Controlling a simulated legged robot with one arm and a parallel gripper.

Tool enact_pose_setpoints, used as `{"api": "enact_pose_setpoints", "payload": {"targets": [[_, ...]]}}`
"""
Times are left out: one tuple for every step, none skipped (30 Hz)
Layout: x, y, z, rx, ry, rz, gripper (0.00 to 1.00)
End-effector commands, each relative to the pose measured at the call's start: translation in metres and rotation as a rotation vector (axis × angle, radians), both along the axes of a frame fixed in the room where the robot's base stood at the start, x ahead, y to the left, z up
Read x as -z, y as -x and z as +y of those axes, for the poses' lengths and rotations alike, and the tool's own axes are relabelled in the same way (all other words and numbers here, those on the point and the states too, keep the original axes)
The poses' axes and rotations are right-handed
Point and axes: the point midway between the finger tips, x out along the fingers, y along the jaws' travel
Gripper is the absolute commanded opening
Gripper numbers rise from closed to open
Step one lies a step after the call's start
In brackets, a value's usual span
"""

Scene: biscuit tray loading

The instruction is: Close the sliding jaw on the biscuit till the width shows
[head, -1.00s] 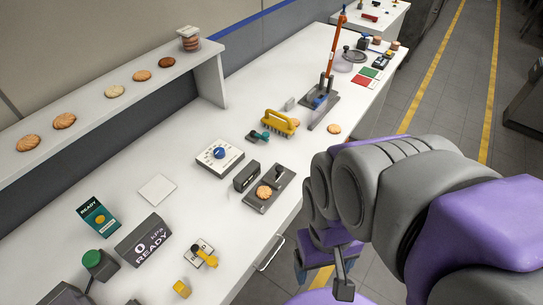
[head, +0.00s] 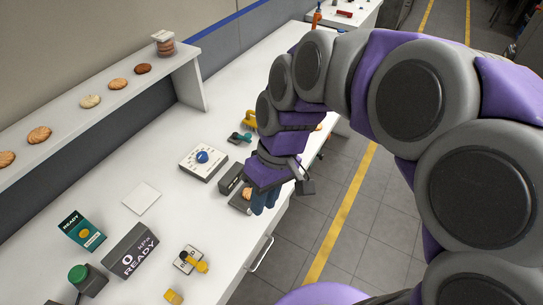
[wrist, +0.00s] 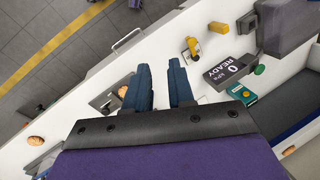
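The biscuit (head: 247,193) lies on a dark gauge plate (head: 238,205) near the bench's front edge, partly behind my gripper in the head view. In the wrist view the biscuit (wrist: 122,92) and plate (wrist: 102,104) show left of my fingers, partly covered. The sliding jaw is hidden behind my gripper in the head view. A dark box (head: 231,178) stands beside the plate; I cannot read any width on it. My gripper (head: 263,208) hangs over the right side of the plate. Its two blue fingers (wrist: 159,68) are apart with nothing seen between them.
A dial box (head: 203,162) and yellow brush (head: 250,118) stand beyond the gauge. A READY display (head: 130,251), yellow-handled valve (head: 193,261) and green button (head: 79,273) stand nearer. A shelf of biscuits (head: 100,112) runs along the left. A pale square (head: 142,198) lies mid-bench.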

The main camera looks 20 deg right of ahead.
Motion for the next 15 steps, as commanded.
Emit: {"api": "enact_pose_setpoints", "payload": {"targets": [[-0.001, -0.02, 0.003, -0.028, -0.041, -0.007, 0.18], [-0.003, -0.03, 0.004, -0.045, -0.065, -0.015, 0.15], [-0.004, -0.044, 0.005, -0.065, -0.096, -0.026, 0.11], [-0.004, -0.055, 0.005, -0.079, -0.118, -0.033, 0.08], [-0.005, -0.065, 0.005, -0.093, -0.141, -0.04, 0.06], [-0.005, -0.079, 0.005, -0.108, -0.17, -0.054, 0.02], [-0.004, -0.089, 0.003, -0.119, -0.19, -0.061, 0.0], [-0.003, -0.099, 0.002, -0.13, -0.212, -0.069, 0.0], [-0.001, -0.113, -0.001, -0.14, -0.238, -0.082, 0.0], [0.0, -0.123, -0.003, -0.147, -0.256, -0.093, 0.0], [0.002, -0.133, -0.006, -0.154, -0.276, -0.101, 0.0], [0.006, -0.145, -0.011, -0.161, -0.299, -0.115, 0.0], [0.009, -0.156, -0.015, -0.163, -0.314, -0.126, 0.0], [0.012, -0.165, -0.02, -0.166, -0.33, -0.137, 0.0], [0.017, -0.177, -0.026, -0.168, -0.349, -0.151, 0.0]]}}
